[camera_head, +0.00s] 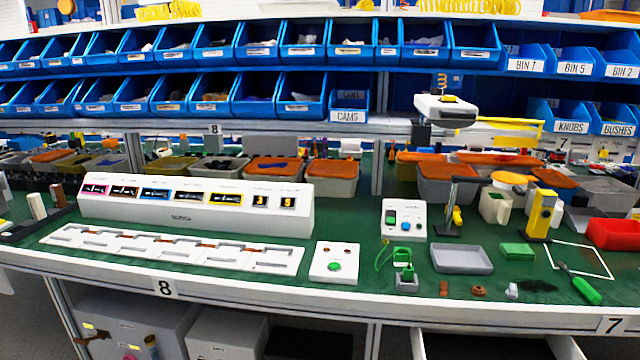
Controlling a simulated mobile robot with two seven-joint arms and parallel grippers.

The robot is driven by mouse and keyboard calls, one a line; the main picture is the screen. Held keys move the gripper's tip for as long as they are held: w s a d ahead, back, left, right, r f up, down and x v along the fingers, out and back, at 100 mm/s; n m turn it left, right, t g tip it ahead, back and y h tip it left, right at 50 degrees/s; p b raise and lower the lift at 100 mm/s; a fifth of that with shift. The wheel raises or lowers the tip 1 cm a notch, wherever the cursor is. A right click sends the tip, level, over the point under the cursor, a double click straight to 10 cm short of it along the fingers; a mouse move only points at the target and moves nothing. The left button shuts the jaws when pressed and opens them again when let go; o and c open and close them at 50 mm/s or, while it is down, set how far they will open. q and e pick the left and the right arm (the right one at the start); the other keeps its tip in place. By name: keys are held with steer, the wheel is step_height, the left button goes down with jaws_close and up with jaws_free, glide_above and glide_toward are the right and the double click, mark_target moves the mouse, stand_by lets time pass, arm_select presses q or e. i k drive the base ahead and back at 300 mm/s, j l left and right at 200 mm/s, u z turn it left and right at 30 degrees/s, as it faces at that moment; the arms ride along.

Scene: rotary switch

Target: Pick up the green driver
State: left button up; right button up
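The green driver (586,290) lies on the green bench top near the front edge at the right. Its green handle points toward the front right and its dark shaft runs back to the left, across the left side of a white square outline (608,262) on the bench. Nothing covers it. Neither of my grippers can be made out in this view.
Left of the driver are a grey tray (461,272), a green block (517,251) and small brown parts (479,291). Shelves of blue bins (253,98) rise at the back.

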mark_target(588, 292)
steer(key=z, duration=1.6)
